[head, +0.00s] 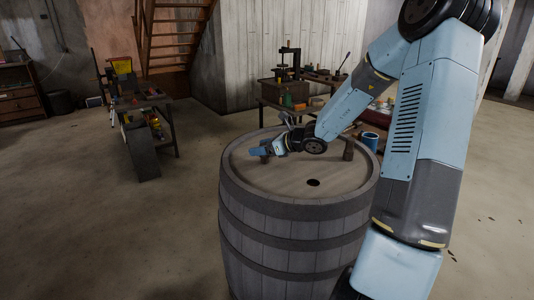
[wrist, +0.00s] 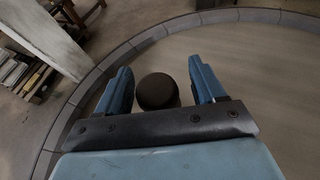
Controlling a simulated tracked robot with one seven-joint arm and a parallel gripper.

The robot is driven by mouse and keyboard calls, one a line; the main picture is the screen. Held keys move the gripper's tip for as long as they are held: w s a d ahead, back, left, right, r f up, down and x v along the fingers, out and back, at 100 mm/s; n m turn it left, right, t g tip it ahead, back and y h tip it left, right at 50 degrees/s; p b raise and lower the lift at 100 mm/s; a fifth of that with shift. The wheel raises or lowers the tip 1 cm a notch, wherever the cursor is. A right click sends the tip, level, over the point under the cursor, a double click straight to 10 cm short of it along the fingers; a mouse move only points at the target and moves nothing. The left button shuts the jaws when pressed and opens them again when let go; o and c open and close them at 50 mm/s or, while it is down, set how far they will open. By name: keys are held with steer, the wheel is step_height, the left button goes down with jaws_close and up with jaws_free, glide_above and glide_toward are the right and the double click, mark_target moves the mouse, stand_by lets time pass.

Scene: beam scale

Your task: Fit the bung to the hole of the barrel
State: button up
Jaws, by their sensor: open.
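The wooden barrel (head: 285,225) stands upright in front of me, with a round dark hole (head: 313,183) in its flat top. My gripper (head: 259,151) is low over the far left part of the top, left of and beyond the hole. In the wrist view my gripper (wrist: 160,68) has its two blue fingers apart. A dark brown round bung (wrist: 157,92) stands between them, with gaps visible on both sides. In the head view the gripper mostly hides this bung. The hole is not in the wrist view.
A brown peg-like piece (head: 348,150) stands on the barrel top at the right, near the rim. A blue container (head: 370,141) shows just beyond the barrel. Workbenches with tools stand behind. The barrel top around the hole is clear.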

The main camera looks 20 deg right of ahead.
steer(key=shift+w+a+f, duration=0.1)
steer(key=shift+w+a, duration=0.1)
steer(key=shift+a, duration=0.05)
steer(key=c, duration=1.1)
